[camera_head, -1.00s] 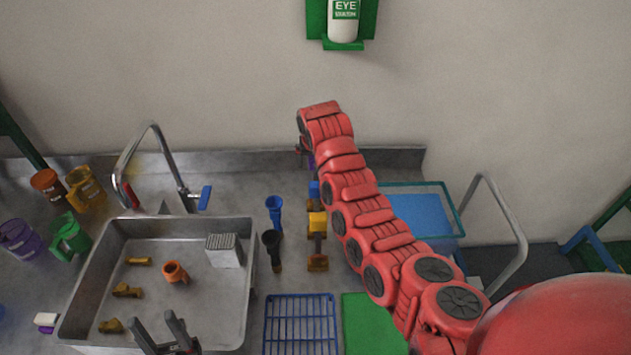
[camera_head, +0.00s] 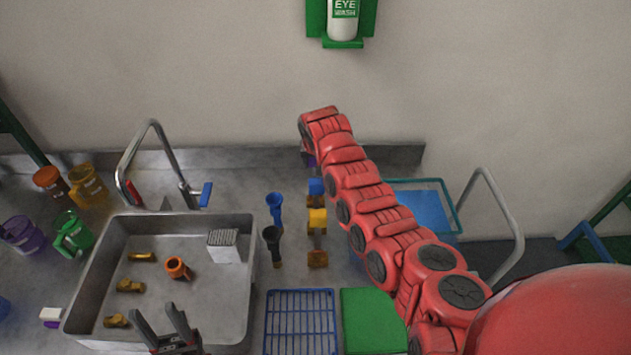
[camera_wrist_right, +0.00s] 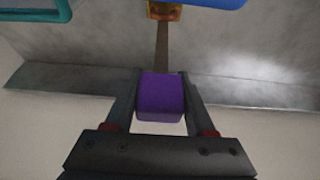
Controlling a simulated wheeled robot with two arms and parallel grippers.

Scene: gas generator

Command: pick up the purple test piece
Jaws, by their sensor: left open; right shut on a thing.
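The purple test piece (camera_wrist_right: 160,94) is a small purple block between the two fingers of my right gripper (camera_wrist_right: 161,78) in the right wrist view. The fingers touch its sides. In the head view only a sliver of purple (camera_head: 310,160) shows under my right wrist, near the back edge of the counter; the right fingers are hidden there by the arm. I cannot tell whether the piece is clear of the counter. My left gripper (camera_head: 158,316) is open and empty over the front of the sink.
A row of blue (camera_head: 316,188), yellow (camera_head: 317,218) and brown (camera_head: 317,258) blocks stands close in front of my right gripper. The sink (camera_head: 215,300) holds several small parts. A backsplash runs behind.

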